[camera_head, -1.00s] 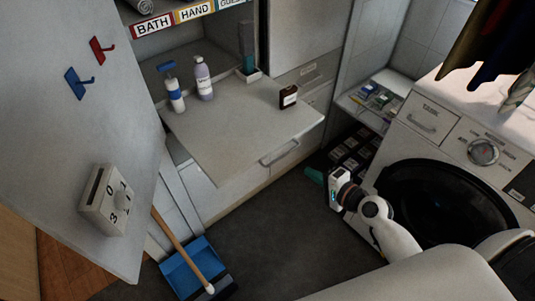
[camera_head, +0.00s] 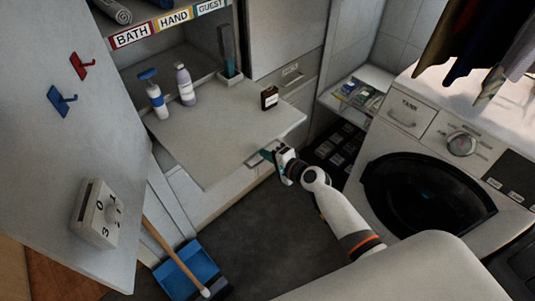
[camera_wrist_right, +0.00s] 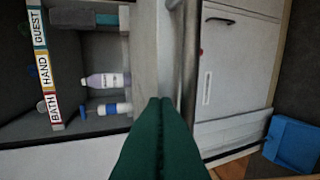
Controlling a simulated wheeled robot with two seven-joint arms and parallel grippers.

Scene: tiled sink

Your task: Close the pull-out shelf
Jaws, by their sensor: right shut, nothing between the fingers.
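The pull-out shelf (camera_head: 215,130) is a grey board sticking out of the cabinet. Its bar handle is on the front edge; the bar (camera_wrist_right: 189,60) shows in the wrist view, alongside the shelf's front edge (camera_wrist_right: 148,50). My right gripper (camera_head: 267,154) is at the front edge beside the handle, partly hiding it. In the wrist view its green fingers (camera_wrist_right: 160,102) are together and empty, with the tips close to the front edge and the bar. I cannot tell whether they touch. My left gripper is not in view.
A washing machine (camera_head: 430,130) is at the right. An open door (camera_head: 75,140) is at the left. A blue dustpan (camera_head: 188,272) lies on the floor.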

